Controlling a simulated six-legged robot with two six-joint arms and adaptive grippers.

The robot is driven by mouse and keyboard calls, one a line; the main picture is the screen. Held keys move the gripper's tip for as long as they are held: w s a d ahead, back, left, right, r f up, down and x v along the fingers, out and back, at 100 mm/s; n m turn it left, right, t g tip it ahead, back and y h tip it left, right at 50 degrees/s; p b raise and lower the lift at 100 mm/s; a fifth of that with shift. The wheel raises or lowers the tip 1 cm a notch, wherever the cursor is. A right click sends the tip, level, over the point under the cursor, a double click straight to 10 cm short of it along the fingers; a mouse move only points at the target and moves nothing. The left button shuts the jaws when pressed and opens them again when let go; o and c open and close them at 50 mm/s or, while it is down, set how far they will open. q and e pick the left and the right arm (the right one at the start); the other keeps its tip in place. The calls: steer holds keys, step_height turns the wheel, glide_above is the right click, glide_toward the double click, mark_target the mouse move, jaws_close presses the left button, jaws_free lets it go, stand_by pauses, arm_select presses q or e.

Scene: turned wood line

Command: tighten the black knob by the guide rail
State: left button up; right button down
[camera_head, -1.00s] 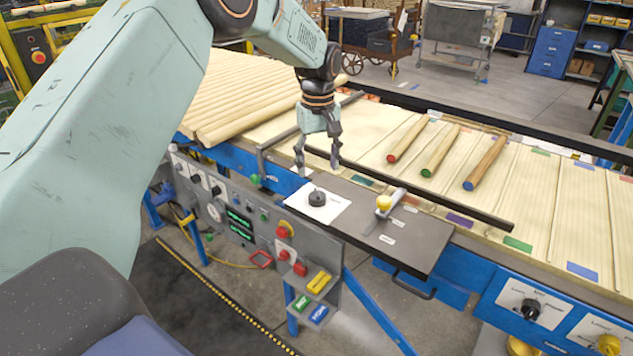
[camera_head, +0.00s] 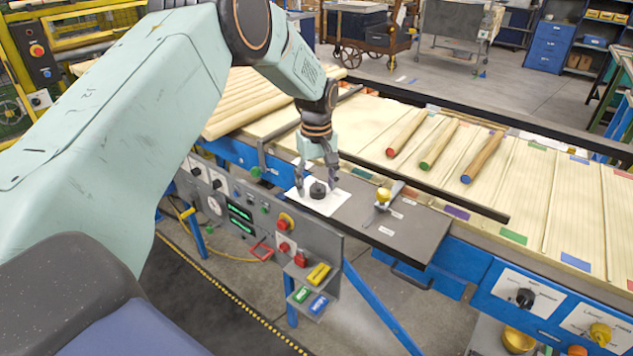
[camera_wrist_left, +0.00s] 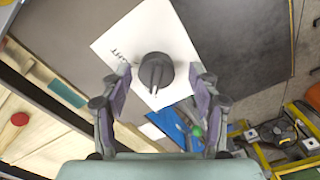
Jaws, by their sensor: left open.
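The black knob (camera_head: 317,190) stands on a white label plate (camera_head: 325,209) on the dark grey panel (camera_head: 421,239) beside the guide rail (camera_head: 430,190). My left gripper (camera_head: 317,187) is open, pointing down, with its fingers on either side of the knob. In the left wrist view the knob (camera_wrist_left: 156,70) lies between and just ahead of the open fingertips (camera_wrist_left: 160,78). The fingers look apart from it, though the exact height gap is hard to tell. My right gripper is not in view.
A yellow-knobbed lever (camera_head: 383,195) stands to the right on the same panel. Several dowels with coloured ends, one red-ended (camera_head: 407,134), lie on the slatted bed behind the rail. A control box (camera_head: 240,213) with buttons hangs at the front left.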

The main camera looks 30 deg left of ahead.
arm_select(q)
steer(key=shift+w+f, duration=0.3)
steer(key=shift+w, duration=0.1)
steer(key=c, duration=0.5)
steer(key=shift+s+r, duration=0.1)
steer(key=shift+s, duration=0.1)
steer(key=c, duration=0.4)
steer(key=shift+w, duration=0.1)
steer(key=shift+c, duration=1.3)
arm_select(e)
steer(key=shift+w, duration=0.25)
